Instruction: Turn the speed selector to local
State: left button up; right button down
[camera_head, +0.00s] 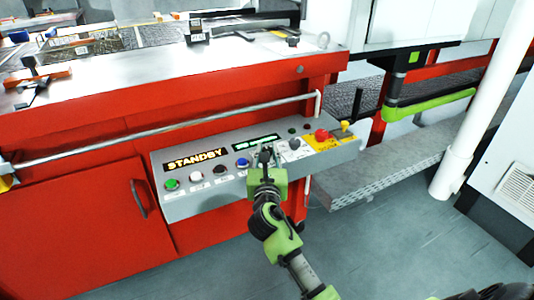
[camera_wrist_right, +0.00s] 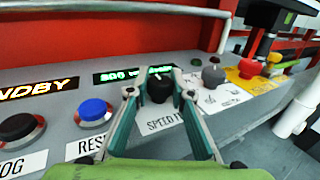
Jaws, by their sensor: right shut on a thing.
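The speed selector is a black knob (camera_wrist_right: 160,90) above a white label starting "SPEED" in the right wrist view. My right gripper (camera_wrist_right: 161,82) has its two fingers on either side of this knob and is shut on it. In the head view my right gripper (camera_head: 265,155) is at the grey control panel (camera_head: 200,208) and hides most of the knob. The label's end and the knob's pointer direction cannot be read. My left gripper is in neither view.
Left of the knob are a blue button (camera_wrist_right: 93,109) and a black button (camera_wrist_right: 17,128). Right of it are a grey knob (camera_wrist_right: 213,75), a red button (camera_head: 321,135) and a yellow switch (camera_head: 344,127). Displays show "STANDBY" (camera_head: 195,160) and green text (camera_head: 256,142). A rail (camera_head: 170,128) runs behind the panel.

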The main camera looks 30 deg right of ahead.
jog(key=shift+f+m+g+h, duration=0.1)
jog(key=shift+m+g+h, duration=0.7)
jog(key=shift+h, duration=0.5)
jog(key=c, duration=1.8)
grip_release()
jog(key=shift+s, duration=0.1)
jog(key=v, duration=1.2)
